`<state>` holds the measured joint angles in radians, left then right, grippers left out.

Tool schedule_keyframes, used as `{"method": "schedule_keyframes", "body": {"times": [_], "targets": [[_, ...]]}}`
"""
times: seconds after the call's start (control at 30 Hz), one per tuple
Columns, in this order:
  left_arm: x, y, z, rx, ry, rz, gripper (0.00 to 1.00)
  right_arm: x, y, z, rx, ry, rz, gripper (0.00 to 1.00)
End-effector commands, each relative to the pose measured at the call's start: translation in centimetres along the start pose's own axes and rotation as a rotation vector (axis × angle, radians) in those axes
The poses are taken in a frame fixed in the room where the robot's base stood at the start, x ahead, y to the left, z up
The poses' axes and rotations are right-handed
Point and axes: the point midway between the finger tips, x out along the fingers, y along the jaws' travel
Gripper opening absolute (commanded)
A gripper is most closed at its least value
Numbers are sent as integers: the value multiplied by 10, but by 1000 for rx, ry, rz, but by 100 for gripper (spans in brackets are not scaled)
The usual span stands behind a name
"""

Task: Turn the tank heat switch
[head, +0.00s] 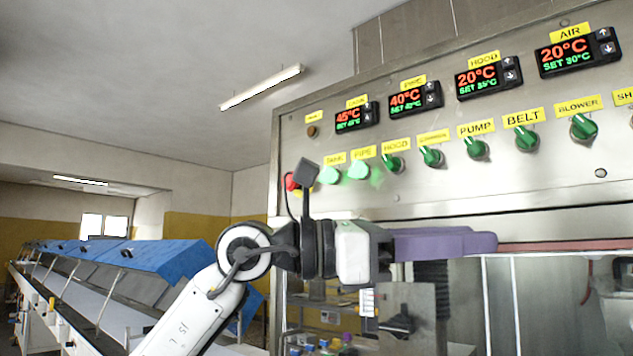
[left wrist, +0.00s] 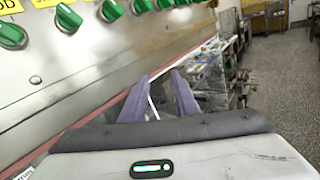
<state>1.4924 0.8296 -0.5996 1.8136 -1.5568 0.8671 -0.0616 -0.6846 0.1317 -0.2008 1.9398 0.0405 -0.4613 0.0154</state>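The tank switch (head: 329,175) is a lit green knob under a yellow label at the left end of the switch row. The lit pipe switch (head: 359,170) is just right of it. The tank display (head: 355,117) above reads about 45°C. My left gripper (head: 488,242) has purple fingers pointing right, below the switch row and away from the tank switch. In the left wrist view the fingers (left wrist: 159,82) are apart with nothing between them. The tank switch cannot be made out in that view. My right gripper is not in view.
Dark green knobs for hood (head: 393,164), pump (head: 477,148), belt (head: 527,141) and blower (head: 583,128) continue rightward on the steel panel. A red button (head: 291,181) sits left of the tank switch, partly behind my arm. A blue-covered conveyor (head: 160,255) stands at left.

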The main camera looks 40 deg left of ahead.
Motion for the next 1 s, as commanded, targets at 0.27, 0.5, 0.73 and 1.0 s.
{"method": "schedule_keyframes", "body": {"times": [0.27, 0.5, 0.73, 1.0], "targets": [[-146, 106, 86, 315, 257, 557, 28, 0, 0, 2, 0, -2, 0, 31], [-216, 130, 111, 327, 323, 760, 28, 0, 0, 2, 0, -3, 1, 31], [-199, 152, 108, 325, 329, 767, 28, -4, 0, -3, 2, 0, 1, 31], [-165, 187, 100, 327, 328, 765, 28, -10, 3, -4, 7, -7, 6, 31]]}}
